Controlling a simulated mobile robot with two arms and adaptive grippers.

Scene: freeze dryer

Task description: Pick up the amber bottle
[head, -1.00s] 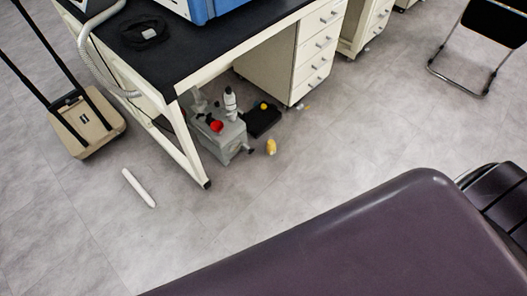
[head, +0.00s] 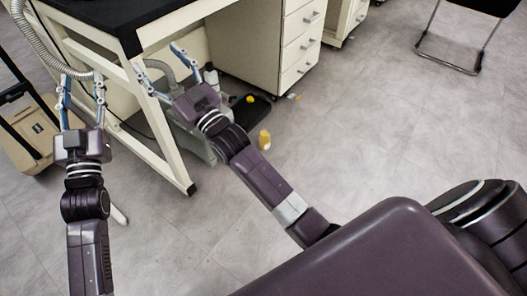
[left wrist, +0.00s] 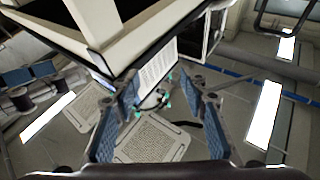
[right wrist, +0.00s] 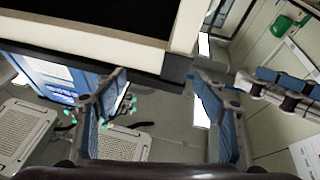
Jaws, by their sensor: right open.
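The amber bottle (head: 264,139) stands on the floor in the head view, in front of the black tray and right of the bench leg. It is not seen in either wrist view. My right gripper (head: 158,64) is open and empty, raised in front of the bench, left of and above the bottle in the picture; its fingers also show apart in the right wrist view (right wrist: 160,85). My left gripper (head: 82,85) is open and empty at the far left; its fingers show apart in the left wrist view (left wrist: 160,80).
A black-topped bench (head: 112,12) with white legs stands close to both grippers. A grey pump (head: 190,140) under it is partly hidden by my right arm. A black tray (head: 252,108) and white drawers (head: 285,45) lie behind the bottle. Floor right of the bottle is clear.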

